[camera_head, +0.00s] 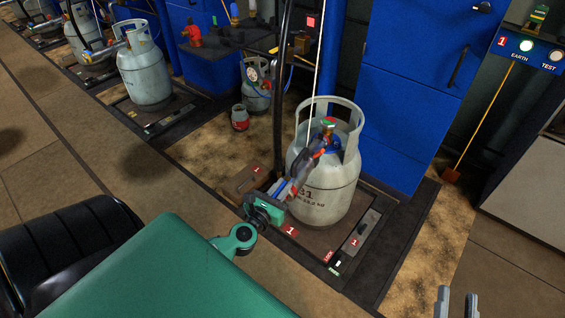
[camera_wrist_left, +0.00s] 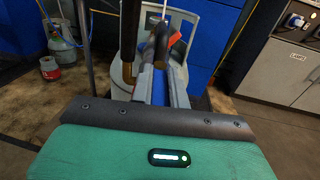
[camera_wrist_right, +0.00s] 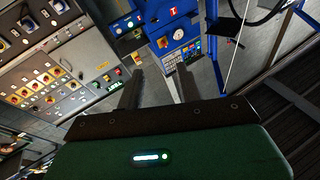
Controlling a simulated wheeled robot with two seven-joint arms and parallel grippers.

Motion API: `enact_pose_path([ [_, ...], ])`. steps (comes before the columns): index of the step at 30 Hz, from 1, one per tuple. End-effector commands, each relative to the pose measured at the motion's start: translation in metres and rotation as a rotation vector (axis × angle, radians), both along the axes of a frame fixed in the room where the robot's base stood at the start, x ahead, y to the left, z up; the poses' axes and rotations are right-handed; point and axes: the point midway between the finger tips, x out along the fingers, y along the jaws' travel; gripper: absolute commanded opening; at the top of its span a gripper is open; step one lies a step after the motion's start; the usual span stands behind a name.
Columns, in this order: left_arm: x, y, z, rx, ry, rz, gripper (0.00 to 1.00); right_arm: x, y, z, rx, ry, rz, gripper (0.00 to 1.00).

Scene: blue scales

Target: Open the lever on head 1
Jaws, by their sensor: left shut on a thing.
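The filling head (camera_head: 328,136), with blue and red parts, sits at the valve inside the collar. My left gripper (camera_head: 318,152) reaches up to it from the front left and is shut at the head's lever; an orange-red part (camera_wrist_left: 174,38) shows beside its fingertips (camera_wrist_left: 161,62) in the left wrist view. The fingers partly hide the grip. My right gripper (camera_head: 457,302) is open and empty at the lower right, away from the cylinder.
A black hose (camera_head: 279,100) hangs left of the cylinder, close to my left gripper. A blue cabinet (camera_head: 415,80) stands behind. An earth test box (camera_head: 530,48) is at the far right. More cylinders (camera_head: 145,68) stand on scales at the upper left. The front right floor is clear.

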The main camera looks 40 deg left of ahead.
Motion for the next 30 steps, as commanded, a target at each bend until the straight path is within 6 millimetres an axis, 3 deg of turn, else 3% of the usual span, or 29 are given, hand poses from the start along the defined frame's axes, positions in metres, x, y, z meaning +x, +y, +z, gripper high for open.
enact_pose_path([
  [1,0.0,0.0,-0.001,0.001,0.002,-0.001,0.2,0.0,0.0,0.0,0.0,0.0,0.0,0.36],
  [4,0.0,0.0,-0.001,0.001,0.002,-0.001,0.38,0.0,0.0,0.0,0.0,0.001,0.0,0.36],
  [16,-0.007,-0.001,-0.002,0.0,0.002,0.0,0.38,0.0,0.0,0.0,0.001,-0.004,-0.001,0.36],
  [20,-0.022,-0.003,-0.003,-0.001,0.004,0.0,0.38,-0.001,-0.002,0.004,0.01,-0.035,-0.006,0.36],
  [30,-0.082,-0.01,-0.003,0.001,0.005,0.0,0.38,0.001,-0.015,0.049,0.064,-0.269,-0.045,0.36],
])
